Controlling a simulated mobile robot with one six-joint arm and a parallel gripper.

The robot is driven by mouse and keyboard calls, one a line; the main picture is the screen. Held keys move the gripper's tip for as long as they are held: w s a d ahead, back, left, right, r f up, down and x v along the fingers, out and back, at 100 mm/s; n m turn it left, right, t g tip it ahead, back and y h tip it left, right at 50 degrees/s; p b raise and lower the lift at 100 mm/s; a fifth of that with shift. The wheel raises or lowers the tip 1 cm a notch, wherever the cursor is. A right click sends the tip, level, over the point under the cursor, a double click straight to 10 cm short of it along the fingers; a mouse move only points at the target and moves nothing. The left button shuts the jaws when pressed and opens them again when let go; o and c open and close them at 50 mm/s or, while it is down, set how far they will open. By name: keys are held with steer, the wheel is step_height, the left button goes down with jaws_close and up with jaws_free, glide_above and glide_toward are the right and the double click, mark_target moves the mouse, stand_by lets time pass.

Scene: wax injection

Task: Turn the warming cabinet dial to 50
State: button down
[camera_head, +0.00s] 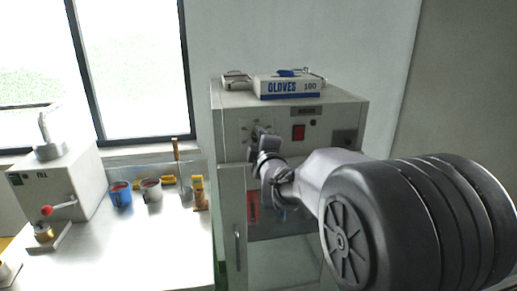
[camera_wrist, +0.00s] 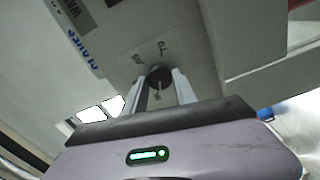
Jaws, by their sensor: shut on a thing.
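The warming cabinet (camera_head: 285,110) is a pale grey box with a control panel on its upper front. Its dial (camera_wrist: 159,76) is a dark round knob, seen in the wrist view between the two fingers. My gripper (camera_head: 260,136) is at the left of the panel, and in the wrist view its fingers (camera_wrist: 166,88) are closed around the dial from both sides. A few scale marks show on the panel around the dial, but the numbers are too small to read. In the head view my gripper mostly hides the dial.
A red switch (camera_head: 298,132) sits right of the dial. A glove box (camera_head: 289,86) lies on the cabinet top. The cabinet door (camera_head: 233,225) hangs below at the left. A bench (camera_head: 150,245) at the left holds a blue cup (camera_head: 121,194) and a machine (camera_head: 60,185).

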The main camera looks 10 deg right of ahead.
steer(key=shift+f+n+b, duration=0.15)
steer(key=shift+n+b, duration=1.95)
steer(key=shift+n, duration=2.9)
steer(key=c, duration=1)
jaws_free()
steer(key=s+p, duration=0.2)
steer(key=s, duration=1.5)
steer(key=shift+s, duration=0.25)
